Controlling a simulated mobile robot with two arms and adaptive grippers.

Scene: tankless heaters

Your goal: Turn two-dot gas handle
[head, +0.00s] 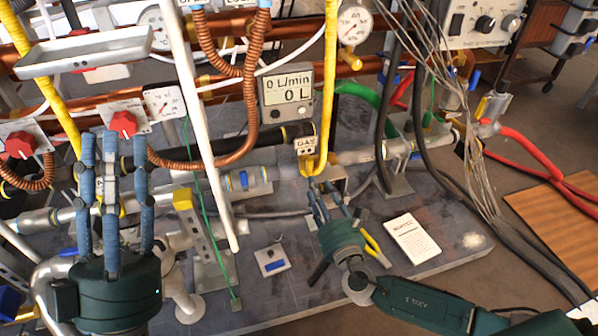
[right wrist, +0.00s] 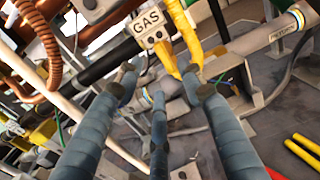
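The GAS label (head: 306,146) with two dots below it sits at the lower end of a yellow pipe; it also shows in the right wrist view (right wrist: 148,22). My left gripper (head: 114,145) is open and empty, fingers upright, at the left.
A white pole (head: 197,110) slants between my grippers. A flow meter (head: 286,92) reads 0 L/min. Red valve knobs (head: 124,123) are behind my left gripper. A paper card (head: 412,240) and yellow-handled pliers (head: 374,247) lie near my right gripper. Hanging cables (head: 440,75) are at the right.

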